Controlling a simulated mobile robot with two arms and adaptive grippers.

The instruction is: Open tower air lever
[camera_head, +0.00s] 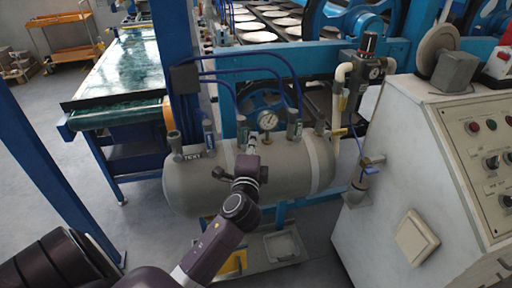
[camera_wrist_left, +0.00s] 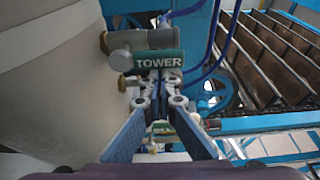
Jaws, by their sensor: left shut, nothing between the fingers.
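The tower air lever (camera_wrist_left: 158,61) is a teal handle with the word TOWER on it. In the left wrist view it lies crosswise just beyond my fingertips, joined to a brass-coloured valve fitting. My left gripper (camera_wrist_left: 160,88) is shut and empty, with its fingertips just below the label; I cannot tell whether they touch it. In the head view my left gripper (camera_head: 250,148) is over the top of the grey air tank (camera_head: 290,178), in front of a blue-green lever (camera_head: 242,130). My wrist partly hides the fittings there. My right gripper is not in view.
A pressure gauge (camera_head: 267,120) and another lever (camera_head: 293,125) stand right of my gripper. Blue hoses (camera_head: 245,54) arch above. A grey control cabinet (camera_head: 400,180) stands at the right.

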